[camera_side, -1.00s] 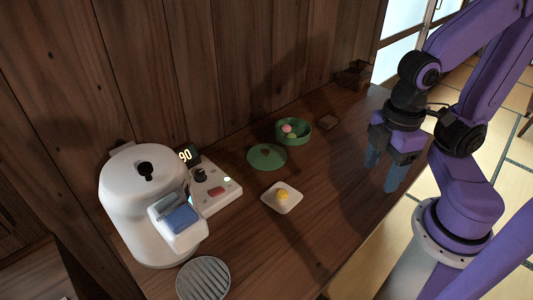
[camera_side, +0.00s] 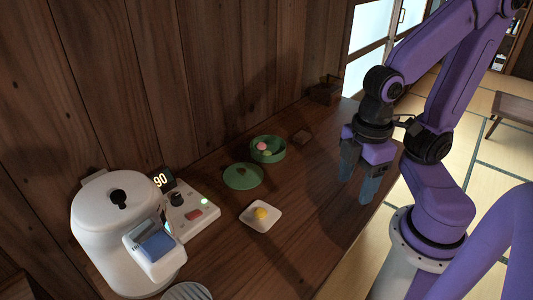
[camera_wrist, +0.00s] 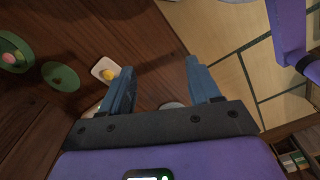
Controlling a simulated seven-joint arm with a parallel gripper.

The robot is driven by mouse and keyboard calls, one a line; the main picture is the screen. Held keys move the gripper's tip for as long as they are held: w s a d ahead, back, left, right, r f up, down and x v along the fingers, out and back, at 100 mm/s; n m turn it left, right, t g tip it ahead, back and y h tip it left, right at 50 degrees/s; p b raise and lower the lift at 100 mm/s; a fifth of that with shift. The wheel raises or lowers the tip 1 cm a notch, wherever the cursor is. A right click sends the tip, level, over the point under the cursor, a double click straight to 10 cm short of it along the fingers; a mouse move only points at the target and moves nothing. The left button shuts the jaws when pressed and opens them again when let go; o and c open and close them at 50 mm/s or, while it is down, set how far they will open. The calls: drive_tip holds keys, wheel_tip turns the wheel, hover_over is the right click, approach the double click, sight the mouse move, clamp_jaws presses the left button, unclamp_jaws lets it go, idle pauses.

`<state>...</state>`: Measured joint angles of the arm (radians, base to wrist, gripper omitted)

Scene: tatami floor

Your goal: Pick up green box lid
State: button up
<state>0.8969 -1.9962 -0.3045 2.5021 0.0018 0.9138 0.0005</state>
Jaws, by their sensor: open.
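The green box lid (camera_side: 243,177) is a flat round disc with a small dark knob, lying on the wooden table. It also shows at the left of the wrist view (camera_wrist: 60,77). The green round box (camera_side: 268,150) stands open just behind it, with pink and green balls inside; it shows in the wrist view too (camera_wrist: 12,52). My gripper (camera_side: 358,190) is open and empty, its blue-grey fingers pointing down above the table's right part, well to the right of the lid. In the wrist view its fingers (camera_wrist: 160,85) are apart with nothing between them.
A white square dish (camera_side: 260,216) with a yellow piece sits in front of the lid. A white machine (camera_side: 120,235) and a control panel (camera_side: 190,216) stand at the left. A wooden wall runs behind. A small brown block (camera_side: 301,137) lies near the box.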

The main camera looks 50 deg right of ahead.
idle(0.3)
drive_tip(key=shift+c, duration=1.2)
